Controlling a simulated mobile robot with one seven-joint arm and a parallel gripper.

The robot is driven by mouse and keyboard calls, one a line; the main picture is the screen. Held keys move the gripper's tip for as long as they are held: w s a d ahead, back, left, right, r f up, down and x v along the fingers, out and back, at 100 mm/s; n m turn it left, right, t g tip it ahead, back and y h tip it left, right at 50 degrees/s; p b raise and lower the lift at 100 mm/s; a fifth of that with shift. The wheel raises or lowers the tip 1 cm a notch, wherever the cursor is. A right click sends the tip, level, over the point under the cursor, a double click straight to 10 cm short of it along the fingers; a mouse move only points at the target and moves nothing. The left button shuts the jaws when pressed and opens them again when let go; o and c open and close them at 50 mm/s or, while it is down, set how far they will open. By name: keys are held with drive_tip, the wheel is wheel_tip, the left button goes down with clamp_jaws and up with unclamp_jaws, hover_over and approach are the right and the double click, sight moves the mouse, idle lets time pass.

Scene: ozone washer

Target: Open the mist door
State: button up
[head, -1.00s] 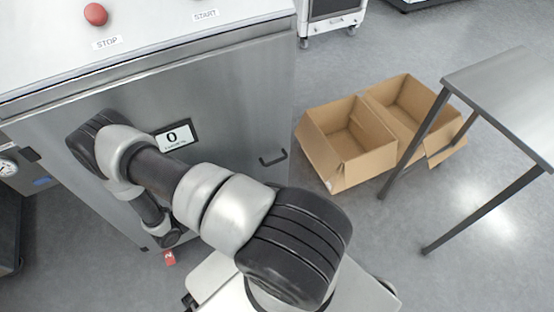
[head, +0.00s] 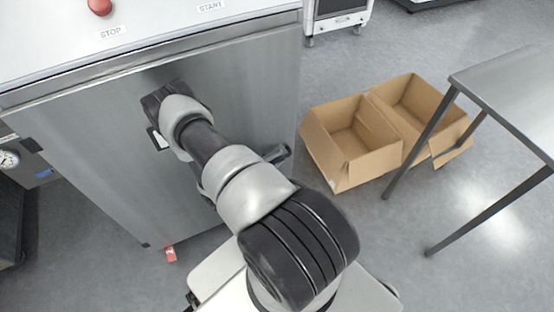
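The steel cabinet (head: 95,150) of the washer stands at the left, and its broad front panel looks closed. I take this front panel to be the mist door. The door's dark handle is hidden now behind my arm. My arm reaches across the front of the panel. A dark part that looks like my wrist shows beside the forearm, close to the panel's right side. The fingers of my gripper are hidden, so I cannot tell whether they touch the handle.
A red stop button (head: 100,6) sits on the cabinet's top. Open cardboard boxes (head: 345,165) lie on the floor to the right. A steel table (head: 515,90) stands at the far right.

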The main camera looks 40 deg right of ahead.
drive_tip(key=shift+d+f, duration=0.1)
drive_tip(key=shift+d, duration=0.2)
clamp_jaws()
drive_tip(key=shift+s, duration=0.1)
